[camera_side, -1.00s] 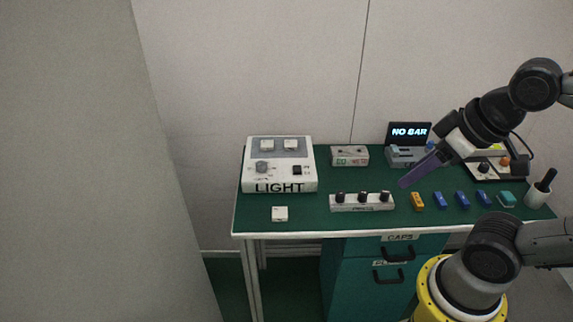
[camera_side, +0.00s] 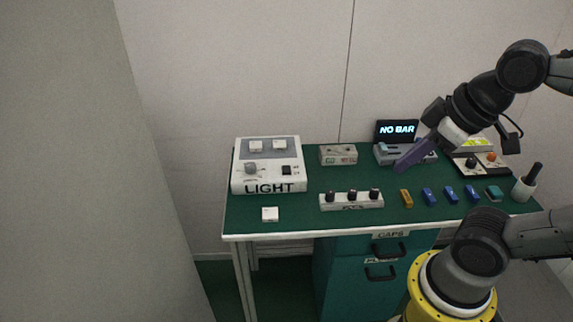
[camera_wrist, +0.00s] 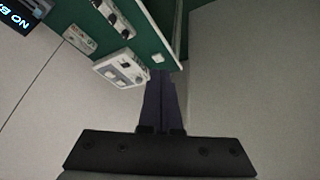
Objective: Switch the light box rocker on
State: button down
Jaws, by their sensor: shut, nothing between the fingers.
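The light box (camera_side: 268,170) is a white unit marked LIGHT at the left end of the green table. A small dark rocker (camera_side: 286,170) sits on its right front face beside a round knob (camera_side: 250,168). The rocker's position is too small to tell. My gripper (camera_side: 398,168) has purple fingers, shut and empty, pointing down and left above the table, well to the right of the light box. In the wrist view the shut fingers (camera_wrist: 161,75) point up toward the light box (camera_wrist: 122,70), which appears tilted beyond their tips.
A white strip with several black knobs (camera_side: 351,201), a small grey box (camera_side: 338,154) and a NO BAR display (camera_side: 396,132) stand on the table (camera_side: 300,216). Coloured blocks (camera_side: 428,196) lie at the right. A white square (camera_side: 270,214) lies in front of the light box.

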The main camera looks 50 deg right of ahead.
jog(key=w+r+n+g, duration=0.1)
jog(key=w+r+n, duration=0.3)
jog(key=w+r, duration=0.55)
jog(key=n+g, duration=0.3)
jog(key=g, duration=0.1)
send_over(287, 172)
jog(key=w, duration=0.1)
notch_tip(287, 172, down, 15)
notch_tip(287, 172, down, 6)
jog(key=d+g+y, duration=0.1)
jog(key=shift+w+d+f+g, duration=0.15)
jog(key=shift+w+d+g, duration=0.1)
jog(key=shift+w+g, duration=0.1)
jog(key=shift+f, duration=0.15)
jog(key=f, duration=0.9)
jog(key=s+a+f, duration=0.1)
jog(key=f, duration=0.3)
jog(key=shift+s+a+f, duration=0.1)
jog(key=shift+f, duration=0.25)
